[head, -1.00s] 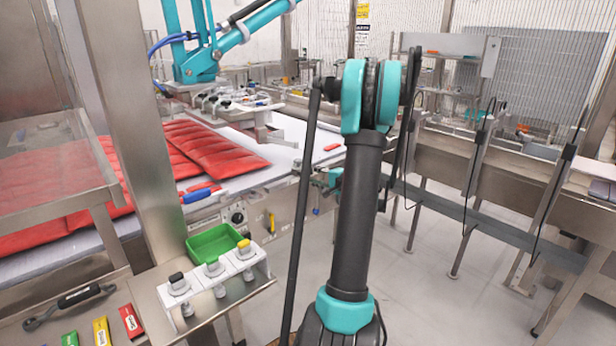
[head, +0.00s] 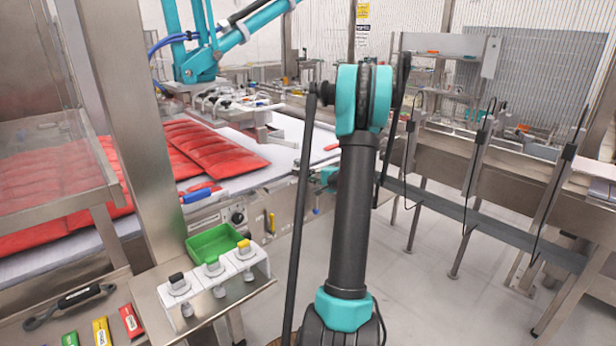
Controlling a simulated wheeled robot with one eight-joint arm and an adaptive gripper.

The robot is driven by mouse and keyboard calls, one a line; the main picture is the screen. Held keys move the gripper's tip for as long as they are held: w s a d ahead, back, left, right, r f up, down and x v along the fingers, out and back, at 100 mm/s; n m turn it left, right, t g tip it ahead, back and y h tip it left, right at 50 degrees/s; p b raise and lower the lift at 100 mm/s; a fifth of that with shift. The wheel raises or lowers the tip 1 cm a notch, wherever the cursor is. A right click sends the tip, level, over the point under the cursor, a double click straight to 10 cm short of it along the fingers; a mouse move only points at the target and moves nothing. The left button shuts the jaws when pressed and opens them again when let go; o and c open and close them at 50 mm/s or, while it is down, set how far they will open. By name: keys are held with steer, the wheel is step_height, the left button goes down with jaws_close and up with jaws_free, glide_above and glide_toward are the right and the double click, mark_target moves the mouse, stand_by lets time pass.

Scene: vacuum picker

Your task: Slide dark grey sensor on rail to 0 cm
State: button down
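I cannot make out a dark grey sensor on a rail for certain. The steel side of the conveyor (head: 262,197) has small fittings along it, including a dark round knob (head: 237,217) and a yellow piece (head: 271,222). My arm rises through the middle of the view and hides part of that side. A small teal part, probably the far end of my arm, shows just left of the upright link, near the conveyor edge. My gripper's fingers cannot be made out.
Red bags (head: 209,150) lie on the conveyor. A steel post (head: 140,140) stands left. Open floor (head: 430,285) lies right.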

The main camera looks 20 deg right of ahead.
steer(key=shift+d, duration=0.1)
steer(key=w+d, duration=0.1)
steer(key=d, duration=0.3)
steer(key=w+d, duration=0.2)
steer(key=d, duration=0.3)
steer(key=w+d, duration=0.1)
steer(key=d, duration=0.3)
steer(key=shift+w+d, duration=0.15)
steer(key=shift+w, duration=0.25)
steer(key=c, duration=1.6)
jaws_free()
steer(key=shift+d, duration=0.15)
steer(key=v, duration=1.2)
